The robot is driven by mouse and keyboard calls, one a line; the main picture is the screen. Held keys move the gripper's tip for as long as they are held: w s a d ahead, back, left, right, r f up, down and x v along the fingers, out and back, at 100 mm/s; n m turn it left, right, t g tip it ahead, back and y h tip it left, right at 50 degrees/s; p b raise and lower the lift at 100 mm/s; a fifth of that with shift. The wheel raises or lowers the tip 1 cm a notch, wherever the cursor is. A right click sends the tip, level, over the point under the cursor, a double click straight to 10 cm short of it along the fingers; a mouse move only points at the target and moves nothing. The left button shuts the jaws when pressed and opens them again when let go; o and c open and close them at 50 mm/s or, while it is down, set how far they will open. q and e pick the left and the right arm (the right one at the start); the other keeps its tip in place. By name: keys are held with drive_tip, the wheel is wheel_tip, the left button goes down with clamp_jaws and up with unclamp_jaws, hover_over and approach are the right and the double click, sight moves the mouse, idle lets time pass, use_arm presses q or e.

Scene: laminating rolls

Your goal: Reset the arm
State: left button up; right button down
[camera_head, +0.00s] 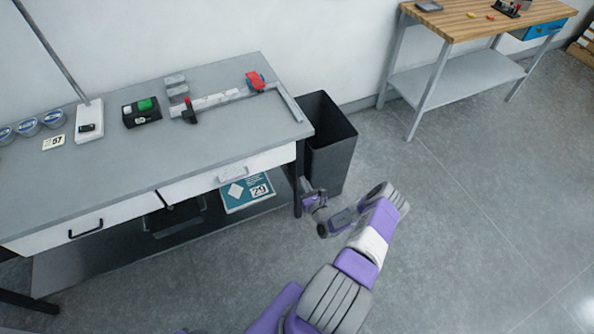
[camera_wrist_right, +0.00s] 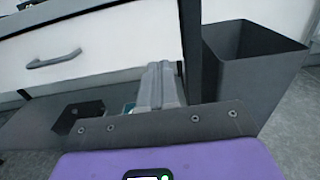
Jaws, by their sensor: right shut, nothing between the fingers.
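My right arm reaches up from the bottom of the head view, purple, white and grey. Its gripper (camera_head: 308,188) is beside the front right leg of the grey workbench (camera_head: 150,165), below the bench top's height in the picture. In the right wrist view the two grey fingers (camera_wrist_right: 160,82) lie together, shut and empty. They point toward the bench's white drawer front and leg. My left gripper is not in view.
A black bin (camera_head: 330,150) stands right of the bench, close to my right gripper. A ruler-like guide and several small items lie on the bench. A wooden-topped table (camera_head: 470,20) stands far right. Floor at right is clear.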

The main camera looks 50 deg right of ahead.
drive_tip(key=shift+s+a, duration=0.1)
drive_tip(key=shift+s, duration=0.1)
drive_tip(key=w+a+r+n+g+y, duration=0.15)
drive_tip(key=a+n+y, duration=0.55)
drive_tip(key=a, duration=0.7)
drive_tip(key=w+a+n+g+y, duration=0.3)
drive_tip(key=a+n+y, duration=0.2)
drive_tip(key=a+y, duration=0.75)
drive_tip(key=s+a+n+g, duration=0.7)
drive_tip(key=a, duration=0.6)
drive_tip(key=s+a+r+n+g+h, duration=0.1)
drive_tip(key=s+a+n+g+h, duration=0.2)
drive_tip(key=n, duration=1.6)
drive_tip(key=shift+s+r+g+h, duration=0.25)
drive_tip(key=shift+s+g+h, duration=0.5)
drive_tip(key=shift+s+h, duration=2.15)
drive_tip(key=shift+s+y, duration=0.55)
